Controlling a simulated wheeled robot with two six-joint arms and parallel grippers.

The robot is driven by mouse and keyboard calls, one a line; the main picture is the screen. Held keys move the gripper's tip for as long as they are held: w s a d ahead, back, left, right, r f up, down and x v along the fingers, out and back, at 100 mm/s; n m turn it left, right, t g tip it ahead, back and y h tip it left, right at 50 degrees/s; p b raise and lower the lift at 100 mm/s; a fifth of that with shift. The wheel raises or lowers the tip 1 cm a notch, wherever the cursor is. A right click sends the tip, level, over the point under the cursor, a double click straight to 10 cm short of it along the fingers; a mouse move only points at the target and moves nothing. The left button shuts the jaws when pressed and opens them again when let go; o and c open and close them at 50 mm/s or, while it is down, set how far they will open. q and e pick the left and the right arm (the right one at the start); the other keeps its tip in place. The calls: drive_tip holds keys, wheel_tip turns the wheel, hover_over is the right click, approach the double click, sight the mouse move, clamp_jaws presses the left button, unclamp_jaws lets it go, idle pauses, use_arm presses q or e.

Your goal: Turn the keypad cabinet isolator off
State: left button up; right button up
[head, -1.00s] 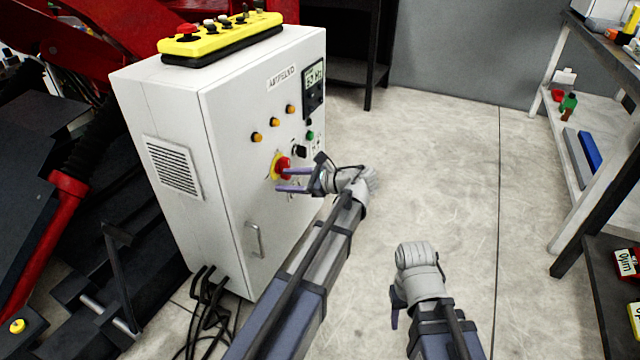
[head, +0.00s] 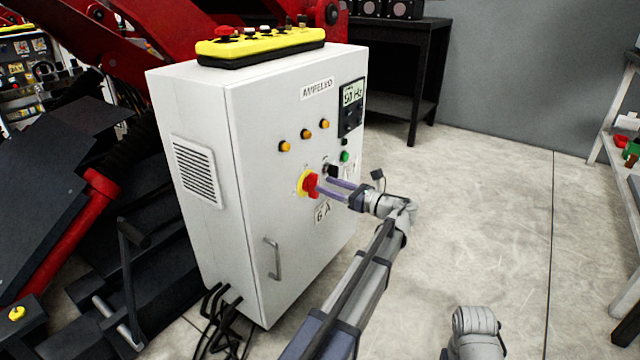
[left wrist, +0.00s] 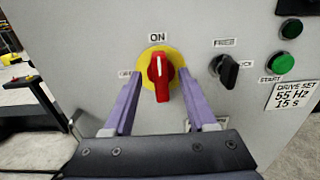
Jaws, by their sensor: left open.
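The keypad cabinet (head: 290,235) is a white box marked AMPELVO. Its isolator is a red rotary handle (head: 310,186) on a yellow disc on the front door. In the left wrist view the red handle (left wrist: 160,75) stands upright, its white mark toward ON; lettering at its left is partly hidden by a finger. My left gripper (head: 324,187) is open in front of it. In the left wrist view the open fingers (left wrist: 157,105) lie to either side of the handle, with visible gaps. My right wrist is at the bottom edge; its jaws cannot be made out.
A black selector (left wrist: 228,70) is close right of the right finger, with a green START button (left wrist: 281,64) beyond. A yellow pendant (head: 262,46) lies on the cabinet. A door handle (head: 273,258) and black cables (head: 215,310) are lower. Floor at right is clear.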

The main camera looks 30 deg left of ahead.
sight(318, 182)
use_arm(q)
drive_tip(key=shift+w+a, duration=0.15)
drive_tip(key=shift+a, duration=1.7)
drive_tip(key=shift+c, duration=0.2)
clamp_jaws()
